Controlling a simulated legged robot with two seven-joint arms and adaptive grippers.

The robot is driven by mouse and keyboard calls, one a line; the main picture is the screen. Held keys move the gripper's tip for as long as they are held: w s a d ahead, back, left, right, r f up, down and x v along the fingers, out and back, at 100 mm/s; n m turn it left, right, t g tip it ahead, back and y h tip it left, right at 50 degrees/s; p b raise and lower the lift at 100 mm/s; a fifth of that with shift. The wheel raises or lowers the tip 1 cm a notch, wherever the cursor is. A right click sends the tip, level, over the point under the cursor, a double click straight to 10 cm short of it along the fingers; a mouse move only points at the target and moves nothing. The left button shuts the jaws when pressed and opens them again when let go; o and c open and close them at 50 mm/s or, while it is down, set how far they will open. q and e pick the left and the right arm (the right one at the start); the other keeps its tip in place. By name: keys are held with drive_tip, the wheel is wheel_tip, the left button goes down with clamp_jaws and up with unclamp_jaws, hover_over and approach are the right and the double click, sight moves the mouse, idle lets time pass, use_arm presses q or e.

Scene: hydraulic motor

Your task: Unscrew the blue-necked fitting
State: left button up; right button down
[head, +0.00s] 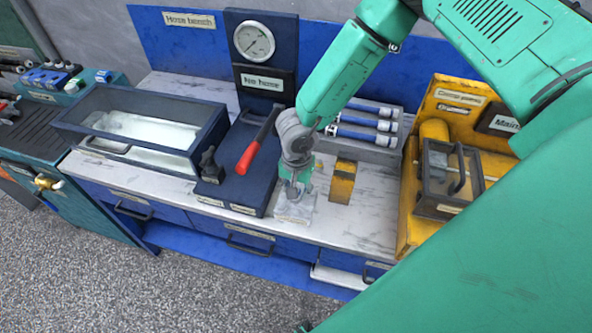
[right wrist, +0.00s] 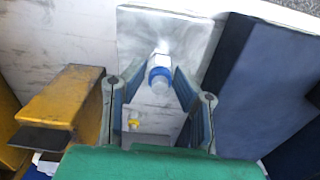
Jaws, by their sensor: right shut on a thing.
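The blue-necked fitting (right wrist: 160,74) has a blue collar and a pale metal end. It stands out from a pale grey metal block (right wrist: 135,35) on the bench, which also shows in the head view (head: 293,211). My right gripper (right wrist: 160,84) has its two fingers closed in on either side of the blue collar. In the head view the right gripper (head: 295,190) points down over the block and hides the fitting. My left gripper is in neither view.
A yellow bracket (head: 342,182) stands right of the block. A dark blue press base with a red-handled lever (head: 261,139) and a gauge (head: 254,41) is to the left. A glass-sided tank (head: 140,125) is further left. Hoses (head: 368,121) lie in a rack behind.

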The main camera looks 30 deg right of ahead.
drive_tip(key=n, duration=0.5)
drive_tip(key=shift+r+n, duration=0.1)
drive_tip(key=shift+n, duration=0.2)
drive_tip(key=shift+n, duration=0.5)
drive_tip(key=n, duration=0.4)
drive_tip(key=shift+n, duration=0.4)
drive_tip(key=shift+n, duration=0.6)
drive_tip(key=c, duration=1.4)
unclamp_jaws()
